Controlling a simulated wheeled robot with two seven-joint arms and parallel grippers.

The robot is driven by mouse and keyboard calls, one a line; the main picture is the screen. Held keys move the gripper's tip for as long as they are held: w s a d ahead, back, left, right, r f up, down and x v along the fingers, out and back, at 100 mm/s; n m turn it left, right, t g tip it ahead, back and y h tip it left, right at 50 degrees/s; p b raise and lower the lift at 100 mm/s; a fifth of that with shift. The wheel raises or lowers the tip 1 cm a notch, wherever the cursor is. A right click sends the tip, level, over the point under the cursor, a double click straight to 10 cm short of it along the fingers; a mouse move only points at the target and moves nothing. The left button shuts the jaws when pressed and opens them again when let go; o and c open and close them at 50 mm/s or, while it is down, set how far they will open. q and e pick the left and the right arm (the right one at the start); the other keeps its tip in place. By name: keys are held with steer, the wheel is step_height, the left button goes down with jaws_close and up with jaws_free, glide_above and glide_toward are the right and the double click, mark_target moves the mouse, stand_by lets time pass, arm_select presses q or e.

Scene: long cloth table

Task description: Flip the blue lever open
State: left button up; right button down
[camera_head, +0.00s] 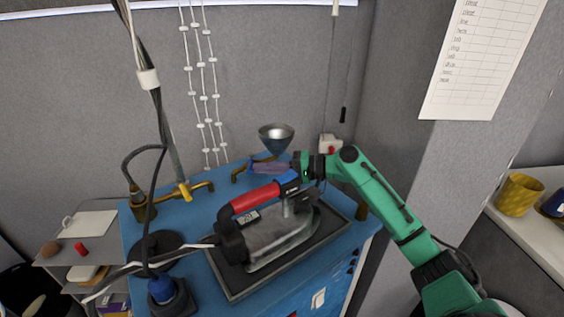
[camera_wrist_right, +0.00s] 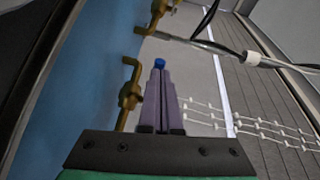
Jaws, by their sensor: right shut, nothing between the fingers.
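A small blue piece, which looks like the end of the blue lever (camera_head: 250,163), shows just left of my right gripper's fingertips. In the right wrist view the blue piece (camera_wrist_right: 159,63) sits at the far end of the fingers; the rest of it is hidden, and I cannot tell whether they touch. My right gripper (camera_head: 256,167) reaches in from the right and points left over the back of the blue bench. Its purple-grey fingers (camera_wrist_right: 160,74) are together with nothing between them. A brass tap (camera_head: 237,174) is close by. My left gripper is out of view.
A metal funnel (camera_head: 277,137) stands behind my gripper. Another brass tap (camera_head: 190,189) and hanging cables are to the left.

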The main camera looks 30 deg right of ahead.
steer(key=shift+s+d+f, duration=0.1)
steer(key=shift+s+d, duration=0.1)
steer(key=shift+d, duration=0.1)
steer(key=b+v, duration=0.5)
steer(key=v, duration=0.8)
steer(key=shift+s+d, duration=0.15)
steer(key=shift+s+d+r, duration=0.1)
steer(key=shift+s+r, duration=0.05)
steer(key=shift+r, duration=0.05)
